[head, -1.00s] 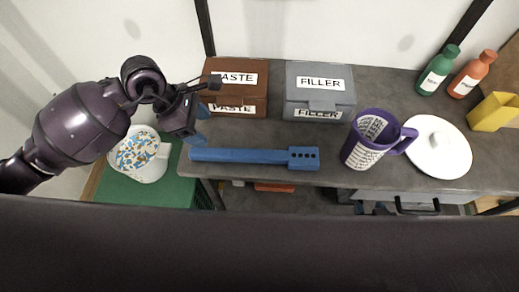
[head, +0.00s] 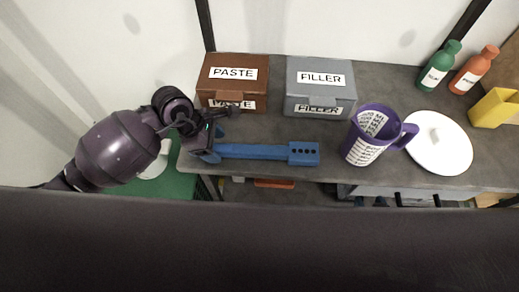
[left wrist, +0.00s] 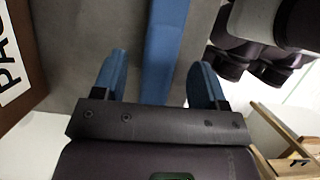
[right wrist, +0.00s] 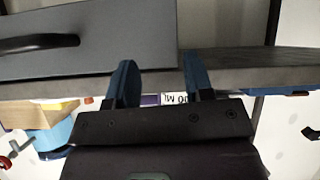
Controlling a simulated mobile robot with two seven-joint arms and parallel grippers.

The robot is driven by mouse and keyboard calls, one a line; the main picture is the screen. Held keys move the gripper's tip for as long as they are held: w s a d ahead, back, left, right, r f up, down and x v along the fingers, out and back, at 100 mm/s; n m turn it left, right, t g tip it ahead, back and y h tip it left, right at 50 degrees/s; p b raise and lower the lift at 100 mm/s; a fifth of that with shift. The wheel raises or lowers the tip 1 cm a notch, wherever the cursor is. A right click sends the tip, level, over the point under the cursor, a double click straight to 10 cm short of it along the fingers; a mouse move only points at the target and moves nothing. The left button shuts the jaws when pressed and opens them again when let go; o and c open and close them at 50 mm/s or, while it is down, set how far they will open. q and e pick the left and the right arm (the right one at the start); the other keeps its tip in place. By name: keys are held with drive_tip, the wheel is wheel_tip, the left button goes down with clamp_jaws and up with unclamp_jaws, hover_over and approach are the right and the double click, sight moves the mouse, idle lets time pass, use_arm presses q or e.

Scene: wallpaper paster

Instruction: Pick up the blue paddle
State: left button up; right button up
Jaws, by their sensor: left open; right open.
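The blue paddle (head: 262,152) lies flat along the front edge of the grey table, its wide end with dark holes to the right. My left gripper (head: 212,145) is at the paddle's left end in the head view and hides that end. In the left wrist view the paddle (left wrist: 165,45) runs between the two blue fingers of my left gripper (left wrist: 155,80), with gaps on both sides. The left gripper is open. My right gripper (right wrist: 155,80) shows only in the right wrist view, open and empty, facing a drawer front and the table edge.
A brown PASTE box (head: 232,92) and a grey FILLER box (head: 318,98) stand behind the paddle. Green (head: 438,66) and orange (head: 473,70) bottles stand at the back right.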

use_arm(q)
drive_tip(key=shift+x, duration=0.8)
use_arm(e)
drive_tip(key=shift+s+f, duration=0.25)
drive_tip(key=shift+f, duration=0.05)
drive_tip(key=shift+s, duration=0.15)
use_arm(q)
drive_tip(key=shift+f, duration=0.1)
use_arm(e)
drive_tip(key=shift+f, duration=0.1)
use_arm(q)
drive_tip(key=c, duration=0.9)
drive_tip(key=shift+c, duration=0.6)
use_arm(e)
drive_tip(key=shift+w+r, duration=0.3)
drive_tip(key=shift+w, duration=0.2)
drive_tip(key=shift+r, duration=0.1)
use_arm(q)
wheel_tip(320, 180, up, 20)
drive_tip(key=p, duration=0.1)
use_arm(e)
drive_tip(key=shift+w+r, duration=0.2)
drive_tip(key=shift+r, duration=0.7)
